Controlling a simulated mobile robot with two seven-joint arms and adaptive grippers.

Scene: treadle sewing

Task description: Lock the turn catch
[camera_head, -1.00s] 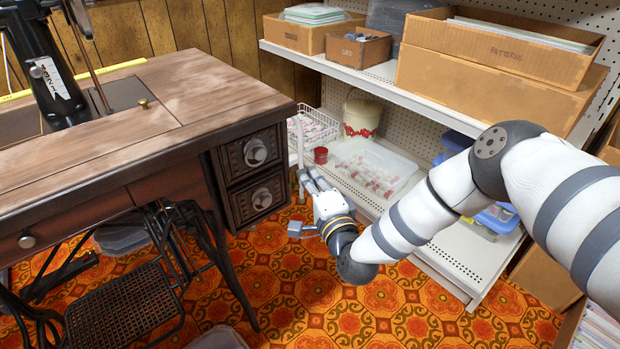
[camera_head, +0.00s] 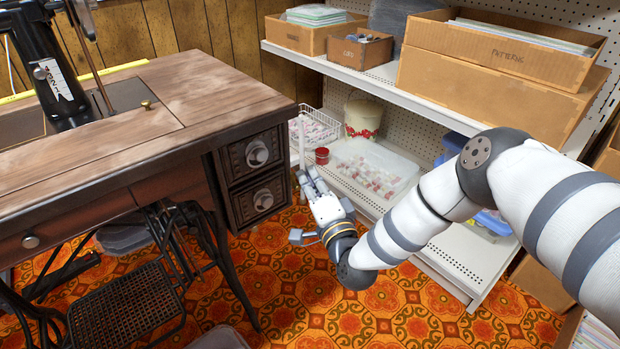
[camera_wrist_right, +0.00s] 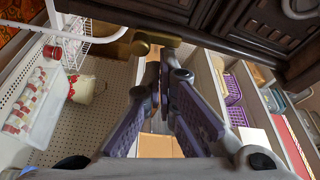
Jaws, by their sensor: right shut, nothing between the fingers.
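My right gripper (camera_head: 303,178) is low beside the front right side of the sewing cabinet, near the drawers. In the right wrist view, its purple-padded fingers (camera_wrist_right: 163,60) are shut with nothing between them. A small brass piece (camera_wrist_right: 152,38), which looks like the turn catch, sits just beyond the fingertips by the dark carved drawer fronts. I cannot tell whether the fingers touch it or which way it is turned. In the head view I cannot make it out near the gripper. A small brass knob (camera_head: 147,104) stands on the cabinet top (camera_head: 215,95). My left gripper is out of view.
Two dark drawers (camera_head: 262,199) with round knobs face the gripper. A white shelf unit (camera_head: 470,265) stands right of it, with a clear bin (camera_head: 370,170), a red jar (camera_head: 321,155) and a wire basket (camera_head: 320,130). Patterned floor (camera_head: 300,290) is open below.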

